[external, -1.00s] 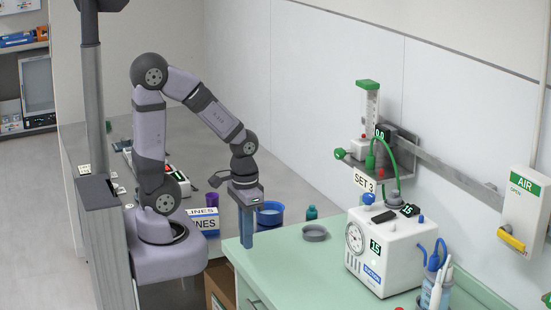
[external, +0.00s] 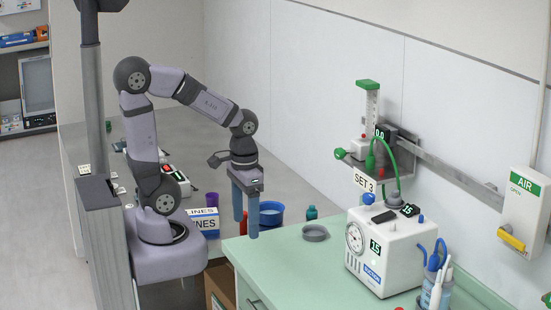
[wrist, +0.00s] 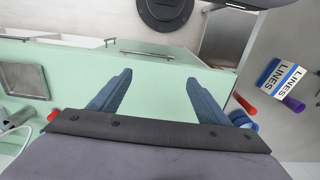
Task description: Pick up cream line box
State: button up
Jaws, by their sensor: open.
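A box marked LINES (external: 206,222) stands on the grey counter beside my base.
A purple cup (external: 212,199) stands right behind the box. A blue bowl (external: 270,221) is behind the gripper, with a teal bottle (external: 312,212) further right. A grey dish (external: 315,233) and white suction unit (external: 384,255) stand on the green counter (external: 290,262).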

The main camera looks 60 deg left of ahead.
jog(key=w+a+f+n+t+h+b, duration=0.2)
jog(key=w+a+n+t+h+b, duration=0.15)
jog(key=w+a+n+b, duration=0.45)
jog(key=w+a+f+n+t+h+b, duration=0.1)
jog(key=w+a+n+t+h+b, duration=0.3)
jog(key=a+n, duration=0.8)
jog(key=s+a+r+n+t+y+b, duration=0.15)
jog(key=s+a+n+t+b, duration=0.45)
jog(key=a, duration=0.6)
jog(key=s+a+r+n+t+y+b, duration=0.15)
jog(key=s+a+n+t, duration=0.25)
jog(key=s+a+n, duration=0.6)
jog(key=m, duration=0.3)
send_near(208, 216)
jog(key=shift+y, duration=0.25)
jog(key=w+a, duration=0.1)
jog(key=w+a+f, duration=0.1)
jog(key=w, duration=0.1)
jog(key=shift+w+a+f, duration=0.1)
jog(key=shift+w+f, duration=0.05)
jog(key=shift+w, duration=0.15)
jog(key=shift+f, duration=0.25)
jog(key=shift+p+x, duration=1.55)
jog(key=shift+x, duration=1.4)
jog(key=shift+w+d+r, duration=0.1)
jog(key=shift+w+d, duration=0.2)
jog(key=shift+w, duration=0.35)
